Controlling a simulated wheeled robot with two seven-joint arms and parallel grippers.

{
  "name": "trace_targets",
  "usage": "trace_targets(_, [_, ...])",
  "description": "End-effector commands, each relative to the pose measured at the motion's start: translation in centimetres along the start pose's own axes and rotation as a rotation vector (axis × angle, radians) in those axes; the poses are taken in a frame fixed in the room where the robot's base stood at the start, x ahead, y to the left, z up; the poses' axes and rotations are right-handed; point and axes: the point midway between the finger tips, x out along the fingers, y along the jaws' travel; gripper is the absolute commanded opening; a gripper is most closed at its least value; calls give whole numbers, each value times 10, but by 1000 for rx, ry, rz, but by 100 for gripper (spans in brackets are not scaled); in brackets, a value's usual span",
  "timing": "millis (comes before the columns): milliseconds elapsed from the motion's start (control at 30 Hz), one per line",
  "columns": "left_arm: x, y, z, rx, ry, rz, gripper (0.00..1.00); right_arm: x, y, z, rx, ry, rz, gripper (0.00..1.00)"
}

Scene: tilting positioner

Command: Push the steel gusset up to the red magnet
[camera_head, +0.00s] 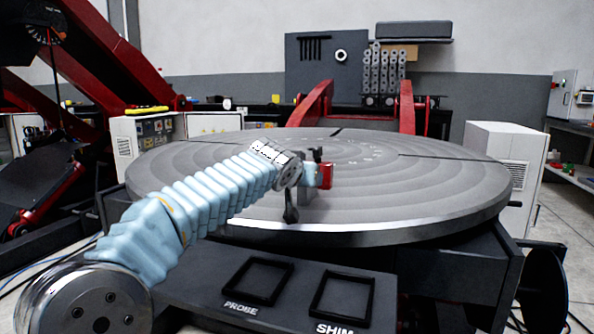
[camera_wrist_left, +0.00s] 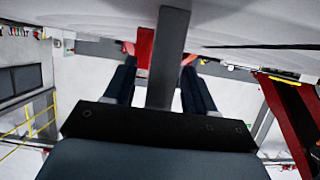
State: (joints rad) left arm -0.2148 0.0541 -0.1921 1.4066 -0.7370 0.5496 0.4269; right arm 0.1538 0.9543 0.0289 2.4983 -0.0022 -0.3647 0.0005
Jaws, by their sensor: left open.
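The steel gusset (camera_head: 306,198) is a small grey piece on the round turntable, partly hidden by my left gripper (camera_head: 302,186) in the head view. In the left wrist view the gusset (camera_wrist_left: 170,60) is a narrow grey upright bar between the two dark fingers of my left gripper (camera_wrist_left: 158,66). The fingers are open, with a visible gap on each side of the bar. The red magnet (camera_head: 326,175) stands just right of the gripper in the head view. It shows partly behind the gusset in the wrist view (camera_wrist_left: 144,46); I cannot tell whether they touch.
The grey turntable (camera_head: 430,200) is wide and mostly bare, with dark radial slots. In front of it, a dark shelf has two black-framed recesses, marked PROBE (camera_head: 240,292) and SHIM (camera_head: 320,310), both looking empty. A white cabinet (camera_head: 507,160) stands to the right.

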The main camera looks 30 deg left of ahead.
Motion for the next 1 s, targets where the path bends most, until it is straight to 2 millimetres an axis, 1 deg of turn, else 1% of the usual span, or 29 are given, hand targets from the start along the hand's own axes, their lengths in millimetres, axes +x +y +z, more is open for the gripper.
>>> trace_targets(33, [6,0,-1,0,-2,-2,55,-3,-1,0,-1,0,0,43])
trace_targets(100, [12,-1,-1,0,0,-2,55,-4,-2,0,-1,-1,-1,43])
trace_targets(200, [17,0,0,0,0,-1,55,-5,-2,0,-1,-1,-1,43])
trace_targets(467, [19,0,0,-1,1,-1,55,-4,-2,0,-1,-1,-1,43])
trace_targets(500, [19,0,0,0,1,-1,52,-4,-2,0,-1,-1,-1,43])
trace_targets(567, [19,0,0,0,1,0,43,-4,-2,0,-1,-1,-1,43])
trace_targets(833, [19,0,0,0,1,0,2,-4,-2,0,-1,-1,-1,43])
trace_targets(867, [19,0,0,0,1,0,0,-4,-2,0,-1,-1,-1,43])
trace_targets(1000, [19,0,0,0,1,0,0,-4,-2,0,-1,-1,-1,43])
